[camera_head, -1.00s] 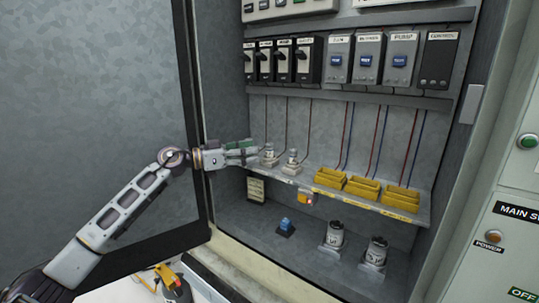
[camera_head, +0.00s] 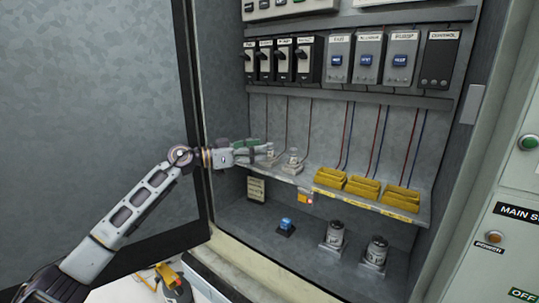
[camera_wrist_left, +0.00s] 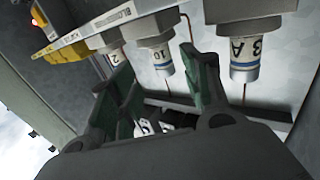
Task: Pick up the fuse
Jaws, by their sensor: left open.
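My left gripper (camera_head: 258,153) is at the left end of the cabinet's middle shelf. In the head view it partly hides a small fuse (camera_head: 270,151) there. Another pale fuse (camera_head: 292,159) stands upright just to the right. In the left wrist view, which looks upside down, the open green fingers (camera_wrist_left: 163,88) spread apart. A white and blue fuse marked 10 (camera_wrist_left: 162,60) appears between them, with no clear contact. A fuse marked A and 3 (camera_wrist_left: 246,50) is right of them, and one marked 2 (camera_wrist_left: 114,58) is partly behind the left finger. My right gripper is out of view.
Yellow trays (camera_head: 361,186) line the shelf (camera_head: 318,187) to the right. Thin wires (camera_head: 310,122) run down behind the shelf. The open door (camera_head: 95,110) is at left.

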